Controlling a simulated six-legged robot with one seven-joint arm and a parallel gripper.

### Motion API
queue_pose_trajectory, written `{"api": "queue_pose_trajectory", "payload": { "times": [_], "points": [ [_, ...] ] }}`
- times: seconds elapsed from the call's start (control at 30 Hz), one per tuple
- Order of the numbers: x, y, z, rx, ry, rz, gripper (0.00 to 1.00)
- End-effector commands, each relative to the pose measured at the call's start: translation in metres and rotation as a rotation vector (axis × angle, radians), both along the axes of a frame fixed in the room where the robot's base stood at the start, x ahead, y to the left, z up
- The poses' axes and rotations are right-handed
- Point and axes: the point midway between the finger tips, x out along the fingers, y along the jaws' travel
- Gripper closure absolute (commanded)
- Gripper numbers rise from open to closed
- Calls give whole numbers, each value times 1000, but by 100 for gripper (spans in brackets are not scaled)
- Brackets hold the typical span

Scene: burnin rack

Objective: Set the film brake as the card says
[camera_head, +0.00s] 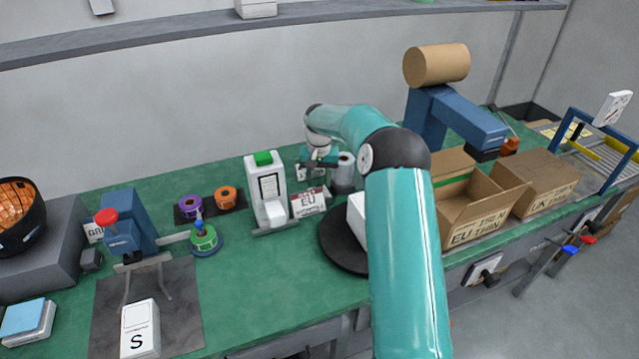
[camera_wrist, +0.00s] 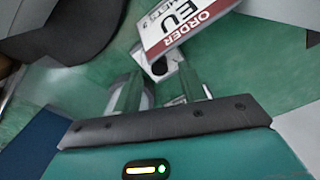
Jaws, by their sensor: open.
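The order card (camera_head: 308,203) stands on the green bench with a red band. In the wrist view the card (camera_wrist: 185,22) is upside down and reads ORDER and EU, with a smaller line I cannot read surely. My gripper (camera_head: 318,160) is open behind the card, beside a pale grey cylinder (camera_head: 343,172). In the wrist view its fingers (camera_wrist: 160,85) are apart, pointing at a small white part with a dark round spot (camera_wrist: 158,67), partly under the card's edge. I cannot tell whether this is the film brake, or whether the fingers touch it.
A black turntable (camera_head: 335,250) with a white box lies partly behind my arm. A white dispenser (camera_head: 265,180) with a green top stands left of the card. Green bench is clear at front centre.

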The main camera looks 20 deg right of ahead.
Motion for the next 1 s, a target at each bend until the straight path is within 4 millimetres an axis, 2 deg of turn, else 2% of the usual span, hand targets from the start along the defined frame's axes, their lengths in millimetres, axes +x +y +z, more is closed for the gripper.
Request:
{"api": "queue_pose_trajectory", "payload": {
  "times": [0.3, 0.5, 0.7, 1.0],
  "points": [
    [1, 0, 71, -2, -4, 0, 58],
    [0, 0, 105, -2, 0, 1, 58],
    [0, 0, 117, -1, 1, 1, 58],
    [0, 0, 117, -1, 1, 0, 58]
  ]
}}
